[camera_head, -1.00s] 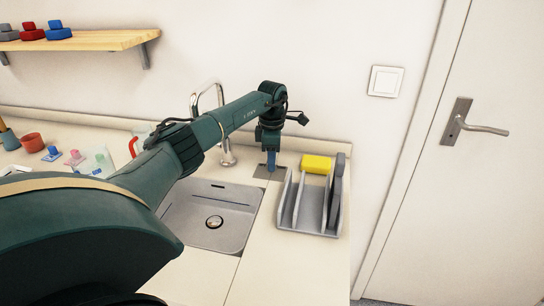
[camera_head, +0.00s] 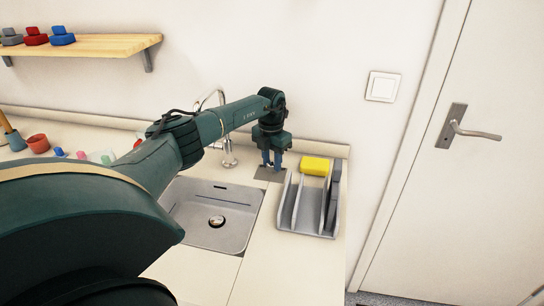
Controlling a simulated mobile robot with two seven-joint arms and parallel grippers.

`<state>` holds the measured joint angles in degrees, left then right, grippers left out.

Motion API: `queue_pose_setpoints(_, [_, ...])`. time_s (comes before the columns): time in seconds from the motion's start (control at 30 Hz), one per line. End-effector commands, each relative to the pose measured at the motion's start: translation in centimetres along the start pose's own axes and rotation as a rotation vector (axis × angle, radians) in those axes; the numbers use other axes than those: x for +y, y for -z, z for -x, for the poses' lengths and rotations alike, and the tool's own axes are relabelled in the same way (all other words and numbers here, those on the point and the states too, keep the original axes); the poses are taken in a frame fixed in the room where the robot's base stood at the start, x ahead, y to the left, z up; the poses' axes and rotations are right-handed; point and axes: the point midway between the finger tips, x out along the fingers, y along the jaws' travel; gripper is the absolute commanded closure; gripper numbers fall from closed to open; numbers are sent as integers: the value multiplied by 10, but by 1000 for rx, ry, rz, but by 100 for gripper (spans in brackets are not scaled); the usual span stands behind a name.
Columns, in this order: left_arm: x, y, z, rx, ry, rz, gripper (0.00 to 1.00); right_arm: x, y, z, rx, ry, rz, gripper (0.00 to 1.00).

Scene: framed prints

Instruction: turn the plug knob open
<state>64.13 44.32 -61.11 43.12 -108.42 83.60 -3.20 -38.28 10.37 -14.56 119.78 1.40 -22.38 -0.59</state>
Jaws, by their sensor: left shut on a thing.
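My left gripper (camera_head: 271,163) points straight down at a dark square plate (camera_head: 267,174) on the counter, right of the sink and behind the rack. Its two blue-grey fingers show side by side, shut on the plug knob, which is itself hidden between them. The sink (camera_head: 212,213) is an empty grey basin with a round drain plug (camera_head: 217,221) in its floor. I cannot tell whether the plug is raised. My right gripper is not in view.
A chrome tap (camera_head: 228,155) stands behind the sink, partly hidden by my left arm. Cups and small items sit at left. The front counter is clear.

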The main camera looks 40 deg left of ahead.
Motion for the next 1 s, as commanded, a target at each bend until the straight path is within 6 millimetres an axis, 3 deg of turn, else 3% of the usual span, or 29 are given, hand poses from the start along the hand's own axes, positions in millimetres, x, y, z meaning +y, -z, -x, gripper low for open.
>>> queue_pose_setpoints(0.5, [0,0,3,-11,0,388,93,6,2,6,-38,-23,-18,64])
queue_pose_setpoints(1.0, [1,0,1,-15,0,493,93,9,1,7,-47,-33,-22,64])
